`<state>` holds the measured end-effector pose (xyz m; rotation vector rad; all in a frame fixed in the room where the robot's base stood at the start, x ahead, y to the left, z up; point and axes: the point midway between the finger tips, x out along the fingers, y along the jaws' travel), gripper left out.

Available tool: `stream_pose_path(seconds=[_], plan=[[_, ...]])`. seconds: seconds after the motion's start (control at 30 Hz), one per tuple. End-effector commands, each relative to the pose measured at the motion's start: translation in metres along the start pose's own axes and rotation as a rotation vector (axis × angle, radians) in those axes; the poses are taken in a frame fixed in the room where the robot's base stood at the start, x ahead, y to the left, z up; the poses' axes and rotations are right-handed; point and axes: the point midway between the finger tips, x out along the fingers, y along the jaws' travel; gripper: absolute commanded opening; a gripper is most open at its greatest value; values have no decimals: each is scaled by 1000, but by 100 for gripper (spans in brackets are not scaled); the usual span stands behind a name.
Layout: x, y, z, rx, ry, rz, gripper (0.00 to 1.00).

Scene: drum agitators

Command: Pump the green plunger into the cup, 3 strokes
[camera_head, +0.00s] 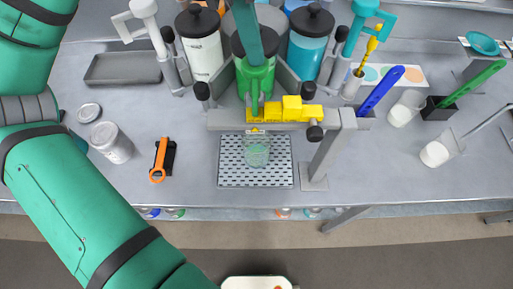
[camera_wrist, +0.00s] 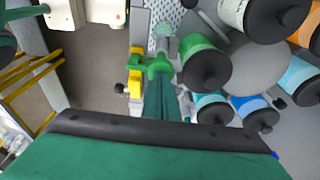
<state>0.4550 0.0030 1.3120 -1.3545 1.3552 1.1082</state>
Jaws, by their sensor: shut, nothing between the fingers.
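The green drum (camera_head: 257,80) stands in the rack at the centre, between a white and a blue drum. Its green plunger and spout (camera_head: 255,101) point toward the front; they also show in the wrist view (camera_wrist: 158,65). My gripper (camera_head: 261,62) comes down from the top edge over the green drum, shut and empty. Its teal fingers (camera_wrist: 161,82) end at or close to the green plunger; I cannot tell if they touch. A clear cup (camera_head: 257,153) with greenish contents stands on the perforated drip tray in front of the spout.
Yellow blocks (camera_head: 292,107) sit on the rack ledge behind the cup. The white drum (camera_head: 203,58) and blue drum (camera_head: 310,50) flank the green one. A grey post (camera_head: 326,155) stands right of the drip tray (camera_head: 229,178).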

Motion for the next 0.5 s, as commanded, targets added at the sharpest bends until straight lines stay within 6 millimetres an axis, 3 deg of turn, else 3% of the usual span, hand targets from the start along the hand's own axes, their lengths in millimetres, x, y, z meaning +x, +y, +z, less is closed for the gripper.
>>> stream_pose_path(seconds=[0.5], plan=[[-25,0,-5,-2,-2,-1,0]])
